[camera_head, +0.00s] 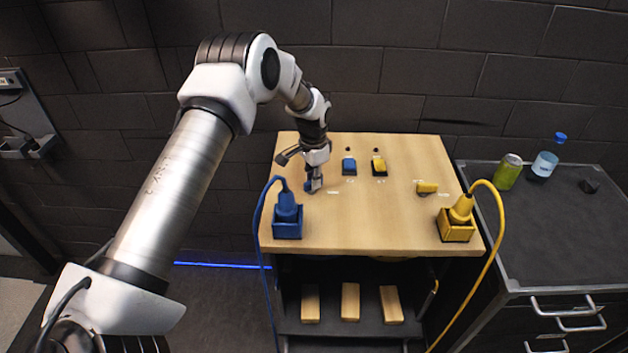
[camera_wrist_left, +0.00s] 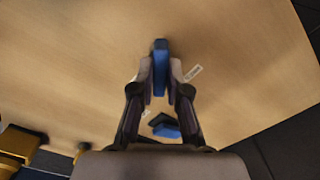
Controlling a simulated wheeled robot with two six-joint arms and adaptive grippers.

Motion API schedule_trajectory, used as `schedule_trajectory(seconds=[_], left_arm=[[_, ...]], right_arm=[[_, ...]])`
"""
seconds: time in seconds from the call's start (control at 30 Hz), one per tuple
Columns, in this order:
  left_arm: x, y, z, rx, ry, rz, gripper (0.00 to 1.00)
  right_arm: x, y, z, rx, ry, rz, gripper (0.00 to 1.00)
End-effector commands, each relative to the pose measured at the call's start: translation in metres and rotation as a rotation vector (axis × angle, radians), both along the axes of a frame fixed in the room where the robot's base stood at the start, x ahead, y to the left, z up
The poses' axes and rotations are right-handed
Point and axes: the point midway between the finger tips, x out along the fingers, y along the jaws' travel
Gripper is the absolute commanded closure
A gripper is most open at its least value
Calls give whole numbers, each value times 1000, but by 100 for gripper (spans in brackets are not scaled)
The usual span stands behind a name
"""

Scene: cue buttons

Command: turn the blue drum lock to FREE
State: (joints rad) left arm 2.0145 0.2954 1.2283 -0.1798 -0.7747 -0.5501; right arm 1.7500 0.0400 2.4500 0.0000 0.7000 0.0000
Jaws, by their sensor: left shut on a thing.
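The blue drum lock's handle (camera_wrist_left: 160,68) is a narrow blue bar between the fingertips in the left wrist view. In the head view, a small blue part of the lock (camera_head: 309,187) shows at the table's left side, mostly hidden by the gripper. My left gripper (camera_head: 314,184) points down at it and is shut on it; it also shows in the left wrist view (camera_wrist_left: 161,80). A white label (camera_wrist_left: 193,73) lies beside the handle, too blurred to read. My right gripper is not in view.
A blue button (camera_head: 349,167) and a yellow button (camera_head: 379,166) stand at the table's back. A yellow handle (camera_head: 427,187) lies right. Blue (camera_head: 288,225) and yellow (camera_head: 457,230) boxes with cabled plugs stand at the front corners. The middle of the wooden table (camera_head: 365,225) is clear.

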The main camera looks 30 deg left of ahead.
Motion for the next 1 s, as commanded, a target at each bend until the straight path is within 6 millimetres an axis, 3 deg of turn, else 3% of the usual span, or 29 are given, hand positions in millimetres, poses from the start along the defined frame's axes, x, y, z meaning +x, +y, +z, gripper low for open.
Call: schedule_trajectory(seconds=[0.7,1.0], left_arm=[[-5,4,-5,0,17,670,100],[-5,5,-5,2,15,876,100]], right_arm=[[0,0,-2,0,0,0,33],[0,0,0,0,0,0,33]])
